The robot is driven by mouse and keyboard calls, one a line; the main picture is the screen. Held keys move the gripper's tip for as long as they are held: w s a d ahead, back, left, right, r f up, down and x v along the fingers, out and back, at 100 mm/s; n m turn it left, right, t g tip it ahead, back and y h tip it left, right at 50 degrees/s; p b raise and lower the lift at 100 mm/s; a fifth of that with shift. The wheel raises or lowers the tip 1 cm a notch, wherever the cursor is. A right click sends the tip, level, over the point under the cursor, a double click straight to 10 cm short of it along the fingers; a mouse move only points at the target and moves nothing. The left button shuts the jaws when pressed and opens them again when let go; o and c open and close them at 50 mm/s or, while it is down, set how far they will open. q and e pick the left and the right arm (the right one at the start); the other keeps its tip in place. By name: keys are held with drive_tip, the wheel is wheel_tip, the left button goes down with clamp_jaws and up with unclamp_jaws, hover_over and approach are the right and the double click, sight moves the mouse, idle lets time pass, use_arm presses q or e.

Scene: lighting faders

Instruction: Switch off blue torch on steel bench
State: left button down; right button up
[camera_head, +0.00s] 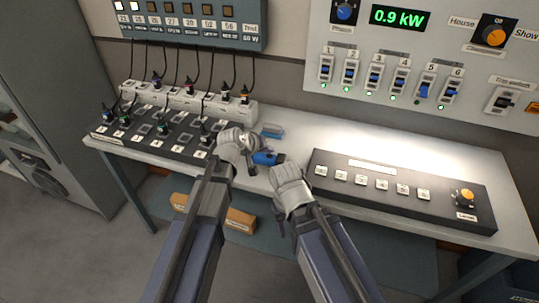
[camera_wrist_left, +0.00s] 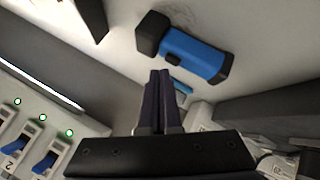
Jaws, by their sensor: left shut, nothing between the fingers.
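The blue torch (camera_head: 266,158) lies on the pale steel bench (camera_head: 490,165), between the two consoles. In the left wrist view the torch (camera_wrist_left: 192,52) has a blue body with black ends. It lies just beyond my left fingertips. My left gripper (camera_head: 250,158) is at the torch's left side. Its dark fingers (camera_wrist_left: 160,75) are together with nothing between them, and I cannot tell whether they touch the torch. My right gripper (camera_head: 285,172) is close by on the torch's right; its fingers are hard to make out.
A black console with plugs (camera_head: 160,135) stands at left, with a white power strip (camera_head: 190,100) behind it. A small teal item (camera_head: 272,130) lies behind the torch. A dark button panel (camera_head: 400,190) fills the right front. A switch panel (camera_head: 425,60) hangs on the wall.

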wheel_tip(320, 180, up, 6)
drive_tip(key=p, duration=0.6)
idle(0.7)
